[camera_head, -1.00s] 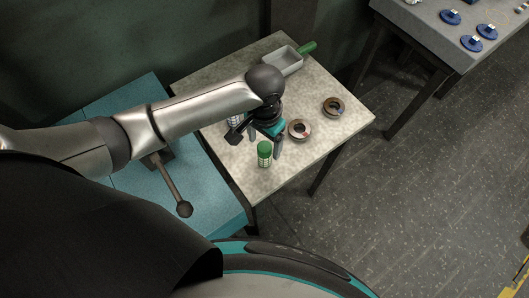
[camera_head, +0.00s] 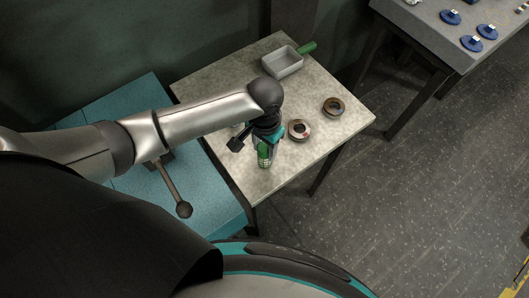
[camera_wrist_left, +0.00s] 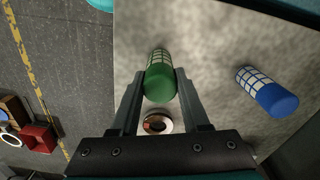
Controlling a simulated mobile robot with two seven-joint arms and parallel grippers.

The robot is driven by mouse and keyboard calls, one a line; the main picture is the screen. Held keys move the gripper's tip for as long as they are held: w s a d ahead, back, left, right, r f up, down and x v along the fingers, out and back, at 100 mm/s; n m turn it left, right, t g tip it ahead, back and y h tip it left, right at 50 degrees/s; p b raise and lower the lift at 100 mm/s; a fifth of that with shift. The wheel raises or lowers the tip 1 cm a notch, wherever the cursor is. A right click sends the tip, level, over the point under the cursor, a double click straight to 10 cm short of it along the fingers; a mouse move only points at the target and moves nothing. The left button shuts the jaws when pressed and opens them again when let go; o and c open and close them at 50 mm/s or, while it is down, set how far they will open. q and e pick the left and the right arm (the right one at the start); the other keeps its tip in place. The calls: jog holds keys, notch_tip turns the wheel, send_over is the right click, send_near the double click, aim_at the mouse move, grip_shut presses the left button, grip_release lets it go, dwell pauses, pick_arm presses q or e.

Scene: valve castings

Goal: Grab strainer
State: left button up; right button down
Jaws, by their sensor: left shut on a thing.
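A green strainer (camera_head: 264,156), a cylinder with a pale grid band, stands on the speckled table (camera_head: 335,128) near its front edge. It also shows in the left wrist view (camera_wrist_left: 161,78). My left gripper (camera_head: 265,146) reaches down over it, with one finger on each side, and is shut on it. A blue strainer (camera_wrist_left: 268,92) with the same grid band shows to the right in the left wrist view. In the head view it is mostly hidden behind my left gripper. My right gripper is not in view.
Two brown ring-shaped castings (camera_head: 299,129) and (camera_head: 333,106) lie right of the gripper. A teal surface (camera_head: 135,180) adjoins on the left. Another table with blue parts (camera_head: 471,43) stands at upper right.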

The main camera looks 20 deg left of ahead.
pick_arm(q)
grip_shut()
jog(key=shift+r, duration=0.1)
